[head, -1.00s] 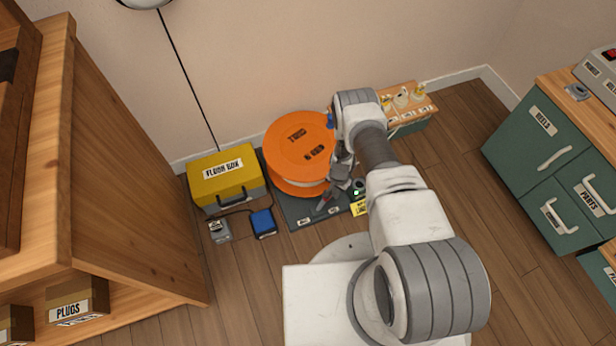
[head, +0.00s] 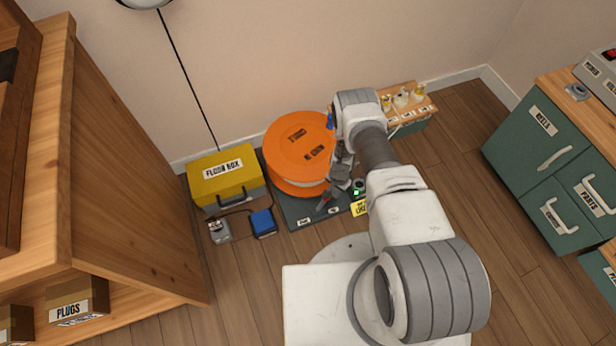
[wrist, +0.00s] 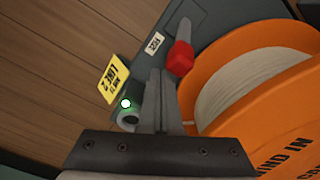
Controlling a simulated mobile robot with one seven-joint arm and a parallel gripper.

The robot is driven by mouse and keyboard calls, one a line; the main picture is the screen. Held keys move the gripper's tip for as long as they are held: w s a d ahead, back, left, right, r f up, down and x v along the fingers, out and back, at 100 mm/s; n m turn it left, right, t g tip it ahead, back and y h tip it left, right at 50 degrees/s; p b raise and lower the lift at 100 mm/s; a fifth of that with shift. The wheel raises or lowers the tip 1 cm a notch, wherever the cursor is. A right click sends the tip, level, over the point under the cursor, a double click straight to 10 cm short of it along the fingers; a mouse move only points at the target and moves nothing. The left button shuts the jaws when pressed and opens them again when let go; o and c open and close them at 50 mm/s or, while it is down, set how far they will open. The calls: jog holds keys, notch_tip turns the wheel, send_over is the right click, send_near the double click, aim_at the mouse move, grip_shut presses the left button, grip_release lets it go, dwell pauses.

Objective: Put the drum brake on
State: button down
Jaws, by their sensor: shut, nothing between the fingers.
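The orange drum (head: 292,150) lies flat on a dark grey base plate (head: 298,211), with pale cable wound between its flanges. It fills the right of the wrist view (wrist: 245,130). A grey lever with a red part (wrist: 180,57) stands on the base between the drum and a small label; in the head view the red part (head: 323,203) is at the base's front. My gripper (wrist: 162,75) is shut and empty, its fingertips just left of the red part. I cannot tell if they touch. In the head view my gripper (head: 341,184) is beside the drum, partly hidden by my arm.
A green-lit grey cylinder (wrist: 127,108) and a yellow tag (wrist: 114,80) are left of the fingers. A yellow floor box (head: 226,178), a blue box (head: 263,222) and a grey box (head: 219,231) stand left of the base. Green drawers (head: 560,170) are far right; floor between is clear.

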aim_at(322, 202)
jog(key=shift+s+a, duration=0.3)
jog(key=shift+a, duration=0.55)
jog(key=shift+s+a, duration=0.25)
jog(key=shift+a, duration=0.65)
jog(key=shift+s+a, duration=0.3)
jog(key=shift+a, duration=0.55)
jog(key=shift+w+d+r+p, duration=0.1)
jog(key=shift+d+r+p, duration=0.15)
jog(key=shift+r+p, duration=0.75)
jog(key=shift+w+d+r+p, duration=0.1)
jog(key=shift+d+r+p, duration=0.3)
jog(key=shift+r, duration=1)
jog(key=shift+w+d+r+p, duration=0.1)
jog(key=shift+r+p, duration=0.8)
jog(key=shift+r, duration=0.3)
